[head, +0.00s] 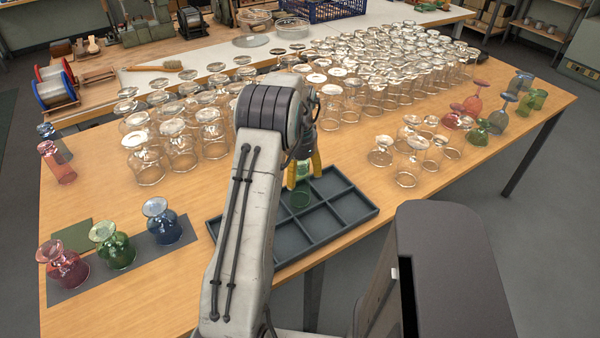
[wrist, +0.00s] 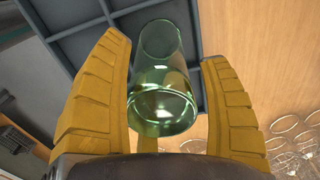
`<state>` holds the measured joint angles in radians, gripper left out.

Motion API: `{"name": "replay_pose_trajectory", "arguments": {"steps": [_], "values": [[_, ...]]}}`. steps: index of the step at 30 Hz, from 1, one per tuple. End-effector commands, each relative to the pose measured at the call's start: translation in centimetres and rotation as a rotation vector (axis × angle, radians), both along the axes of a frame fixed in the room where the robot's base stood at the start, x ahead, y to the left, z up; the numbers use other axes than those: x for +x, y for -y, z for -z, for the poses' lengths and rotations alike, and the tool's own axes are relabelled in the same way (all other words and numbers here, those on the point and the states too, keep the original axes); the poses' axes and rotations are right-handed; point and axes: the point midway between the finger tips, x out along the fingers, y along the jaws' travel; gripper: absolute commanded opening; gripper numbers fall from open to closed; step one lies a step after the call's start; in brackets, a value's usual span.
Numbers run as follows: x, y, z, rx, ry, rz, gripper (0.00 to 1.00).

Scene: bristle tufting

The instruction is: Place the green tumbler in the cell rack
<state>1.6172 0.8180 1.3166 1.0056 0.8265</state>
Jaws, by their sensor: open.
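The green tumbler (head: 300,197) is a clear green glass. In the head view it shows below my gripper, within a back-row cell of the dark grey cell rack (head: 284,254). My gripper (head: 303,172) has yellow fingers and is open above the rack. Whether the tumbler's base rests on the cell floor is hard to tell.
Many clear glasses (head: 390,70) fill the back of the wooden table. Several clear goblets (head: 410,165) stand right of the rack. Red, green (head: 112,245) and blue glasses stand on a grey mat (head: 75,285) at left. The rack's other cells look empty.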

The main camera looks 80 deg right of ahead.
Motion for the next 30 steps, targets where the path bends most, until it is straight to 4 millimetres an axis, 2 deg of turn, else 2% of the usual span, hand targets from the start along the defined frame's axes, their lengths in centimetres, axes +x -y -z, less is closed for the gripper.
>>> {"name": "replay_pose_trajectory", "arguments": {"steps": [6,11,24,30], "values": [[0.0,0.0,-0.1,0.0,0.0,0.0,0.7],[0.0,0.1,-1.1,-0.003,0.0,0.0,0.7],[0.0,0.1,-8.3,-0.004,0.0,0.0,0.7],[0.0,0.1,-10.8,-0.001,0.0,0.0,0.7]]}}
